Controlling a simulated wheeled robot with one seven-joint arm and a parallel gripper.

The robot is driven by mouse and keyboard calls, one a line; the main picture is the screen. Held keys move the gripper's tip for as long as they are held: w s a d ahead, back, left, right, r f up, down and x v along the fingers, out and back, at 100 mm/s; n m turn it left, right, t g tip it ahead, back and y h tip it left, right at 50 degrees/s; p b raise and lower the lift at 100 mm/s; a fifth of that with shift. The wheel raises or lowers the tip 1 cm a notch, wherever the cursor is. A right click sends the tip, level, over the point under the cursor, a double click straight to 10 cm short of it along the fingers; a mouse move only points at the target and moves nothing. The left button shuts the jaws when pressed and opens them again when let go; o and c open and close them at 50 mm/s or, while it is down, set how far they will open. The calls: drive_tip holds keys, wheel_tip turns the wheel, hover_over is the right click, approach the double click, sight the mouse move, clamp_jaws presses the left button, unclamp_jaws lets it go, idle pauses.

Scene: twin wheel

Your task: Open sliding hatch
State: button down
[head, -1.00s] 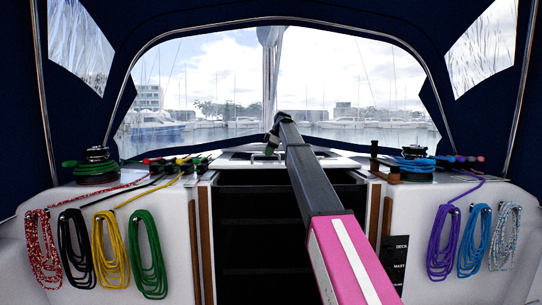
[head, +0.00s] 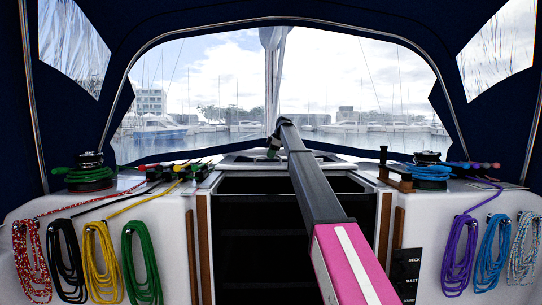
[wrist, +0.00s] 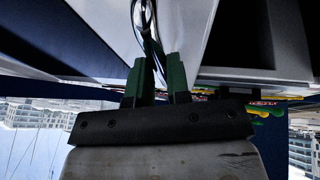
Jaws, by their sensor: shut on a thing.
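The sliding hatch (head: 243,159) is a pale panel at the top of the dark companionway opening (head: 258,235) in the head view. My arm reaches forward over the opening, and my gripper (head: 272,148) is down at the hatch, small and partly hidden by my arm. In the wrist view, the green fingers of my gripper (wrist: 156,78) are closed around a thin shiny metal handle (wrist: 146,28). The handle stands against a pale surface. The opening below the hatch is uncovered and dark inside.
Coiled ropes hang on the white walls at left (head: 102,262) and right (head: 460,255). A green-roped winch (head: 90,172) and a blue-roped winch (head: 428,172) flank the opening. Wooden rails (head: 205,250) line its sides. A blue canopy (head: 270,12) arches overhead.

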drive_tip(key=c, duration=1.1)
unclamp_jaws()
drive_tip(key=shift+r, duration=0.1)
drive_tip(key=v, duration=1)
drive_tip(key=shift+r, duration=0.35)
drive_tip(key=shift+d, duration=0.15)
